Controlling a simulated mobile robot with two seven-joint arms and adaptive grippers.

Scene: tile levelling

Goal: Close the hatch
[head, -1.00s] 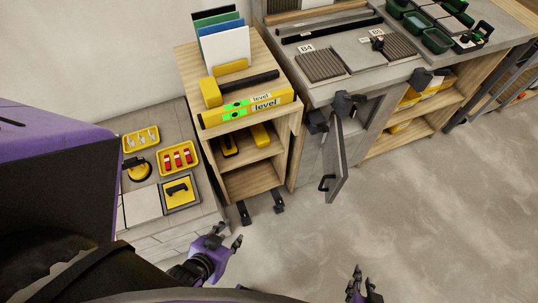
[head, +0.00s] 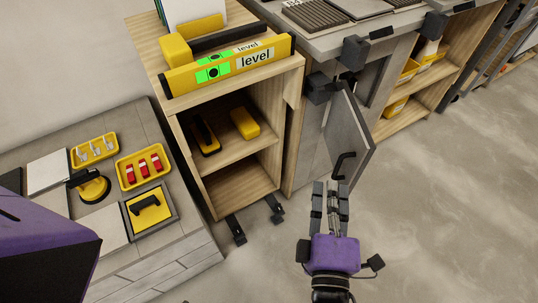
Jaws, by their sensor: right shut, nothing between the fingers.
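The hatch (head: 345,125) is a grey door panel on the grey cabinet below the worktop. It stands open, swung out from the cabinet front. A black bar handle (head: 342,166) is on its face, near the lower edge. My right gripper (head: 330,190) is purple and black, at bottom centre. It is shut and empty, its fingers pointing up the picture toward the hatch. Its fingertips lie just below and left of the handle in the picture; I cannot tell whether they touch it. My left gripper is not in view.
Left of the hatch stands a wooden shelf unit (head: 240,186) with a yellow level (head: 230,68) on top and black feet sticking out. A low grey tiled bench (head: 150,262) with small yellow trays is at left. Open floor (head: 450,220) lies to the right.

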